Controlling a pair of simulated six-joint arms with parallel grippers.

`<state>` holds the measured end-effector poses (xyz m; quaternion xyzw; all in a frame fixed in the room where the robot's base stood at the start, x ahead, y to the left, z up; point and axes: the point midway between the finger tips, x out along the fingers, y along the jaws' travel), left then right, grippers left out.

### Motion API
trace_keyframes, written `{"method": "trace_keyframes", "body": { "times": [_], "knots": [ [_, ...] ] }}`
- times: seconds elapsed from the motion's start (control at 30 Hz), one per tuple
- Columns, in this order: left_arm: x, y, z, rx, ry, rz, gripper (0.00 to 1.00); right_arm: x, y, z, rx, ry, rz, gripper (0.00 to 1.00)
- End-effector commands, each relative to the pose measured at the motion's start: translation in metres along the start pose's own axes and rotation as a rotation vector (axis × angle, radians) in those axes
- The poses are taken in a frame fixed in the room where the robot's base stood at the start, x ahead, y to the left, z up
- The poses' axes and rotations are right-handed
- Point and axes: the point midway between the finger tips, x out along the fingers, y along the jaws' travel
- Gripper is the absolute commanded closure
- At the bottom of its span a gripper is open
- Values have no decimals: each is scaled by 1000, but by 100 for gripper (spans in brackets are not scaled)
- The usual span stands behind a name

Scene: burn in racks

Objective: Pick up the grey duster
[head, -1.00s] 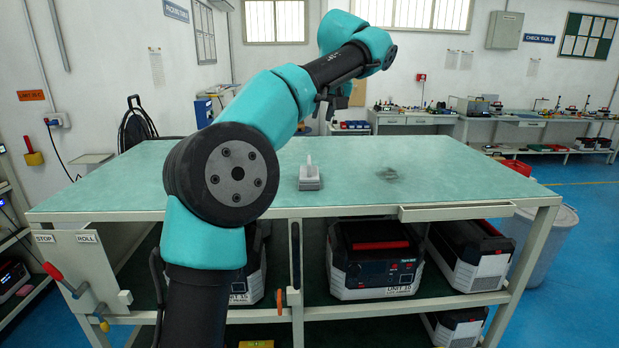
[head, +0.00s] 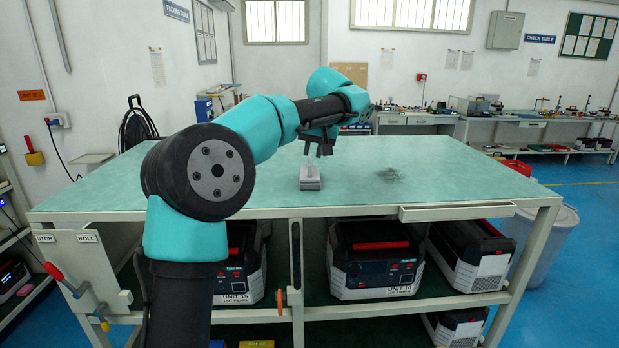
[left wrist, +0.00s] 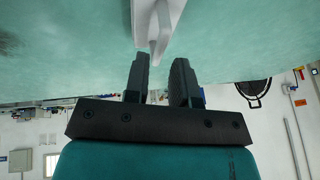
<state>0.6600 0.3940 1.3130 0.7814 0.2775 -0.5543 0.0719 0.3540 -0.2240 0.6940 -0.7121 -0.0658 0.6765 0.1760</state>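The grey duster (head: 310,183) lies on the green tabletop (head: 250,170), a pale block with a handle standing up from it. My left gripper (head: 317,149) is just above the handle, pointing down. In the left wrist view the two dark fingers (left wrist: 160,62) are apart and empty. There the duster (left wrist: 150,14) is just beyond the fingertips, with its handle lined up near the gap between them. The duster's top edge is cut off by that frame. My right gripper does not show.
A dark smudge (head: 388,175) marks the tabletop right of the duster. The rest of the top is clear. Black and white units (head: 375,258) stand on the shelf below. A drawer (head: 457,212) sits under the front edge.

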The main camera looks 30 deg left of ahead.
Motion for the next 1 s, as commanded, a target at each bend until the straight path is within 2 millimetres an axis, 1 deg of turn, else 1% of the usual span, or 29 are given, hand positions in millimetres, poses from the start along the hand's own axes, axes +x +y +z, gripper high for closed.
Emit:
{"method": "trace_keyframes", "body": {
  "times": [0.17,0.27,0.37,0.6,0.67,1.0],
  "knots": [
    [0,0,0,0,0,0,76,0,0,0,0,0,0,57],
    [3,0,0,0,-1,-1,76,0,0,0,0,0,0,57],
    [13,-1,-1,-1,-1,-1,76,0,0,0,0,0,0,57],
    [45,-1,-2,0,-1,0,76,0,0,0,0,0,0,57],
    [49,-1,-2,0,0,1,76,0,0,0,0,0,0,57],
    [52,0,-2,0,1,2,76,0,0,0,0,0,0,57]
  ]
}}
